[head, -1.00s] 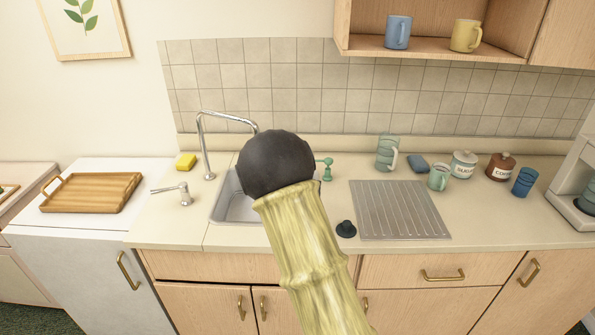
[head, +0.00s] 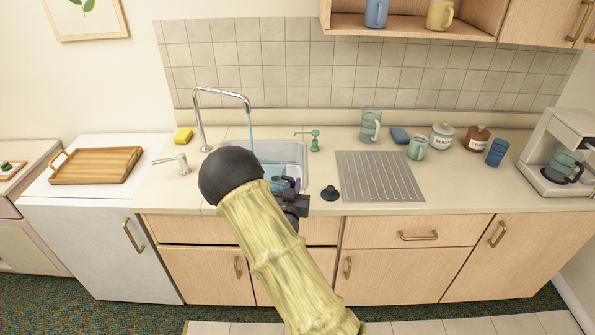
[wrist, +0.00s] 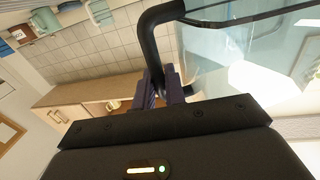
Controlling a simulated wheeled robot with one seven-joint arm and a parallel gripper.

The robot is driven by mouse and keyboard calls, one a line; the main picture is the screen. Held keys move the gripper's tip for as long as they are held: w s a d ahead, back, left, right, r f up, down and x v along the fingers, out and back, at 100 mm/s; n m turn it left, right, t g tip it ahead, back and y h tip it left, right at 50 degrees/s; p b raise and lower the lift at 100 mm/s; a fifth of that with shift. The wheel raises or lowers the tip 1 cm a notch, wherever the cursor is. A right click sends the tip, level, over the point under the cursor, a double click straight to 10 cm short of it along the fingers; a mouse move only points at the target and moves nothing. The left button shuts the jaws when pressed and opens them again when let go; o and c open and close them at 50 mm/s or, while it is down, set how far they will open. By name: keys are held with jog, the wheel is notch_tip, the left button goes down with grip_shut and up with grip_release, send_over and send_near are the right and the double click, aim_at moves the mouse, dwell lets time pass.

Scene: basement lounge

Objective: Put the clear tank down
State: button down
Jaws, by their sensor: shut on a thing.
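My gripper (wrist: 170,88) is shut on the black handle (wrist: 157,35) of the clear tank (wrist: 215,50), which fills the upper right of the wrist view. In the head view my gripper (head: 298,203) is at the front edge of the sink (head: 298,152), partly behind my arm. The tank (head: 288,184) shows there only as a small bluish patch with a dark handle, over the sink's front part. Most of it is hidden, and I cannot tell whether it touches the sink.
A blue water stream (head: 251,132) falls from the tap (head: 199,125). Right of the sink are a black stopper (head: 330,193) and a bare ribbed drainboard (head: 380,178). A coffee machine (head: 570,130) stands far right.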

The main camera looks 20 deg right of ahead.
jog(key=s+a+f+n+y+b, duration=0.1)
jog(key=s+a+f+y+b, duration=0.1)
jog(key=f, duration=0.6)
jog(key=s+a+f+n+t+y+b, duration=0.1)
jog(key=s+a+f+n+y+b, duration=0.1)
jog(key=f, duration=0.7)
jog(key=s+a+f+n+y+b, duration=0.2)
jog(key=s+f+y+b, duration=0.1)
jog(key=s+f+b, duration=0.3)
notch_tip(320, 180, down, 3)
jog(key=shift+s+r+t+y, duration=0.15)
jog(key=shift+s+t+y, duration=0.15)
jog(key=shift+s, duration=0.3)
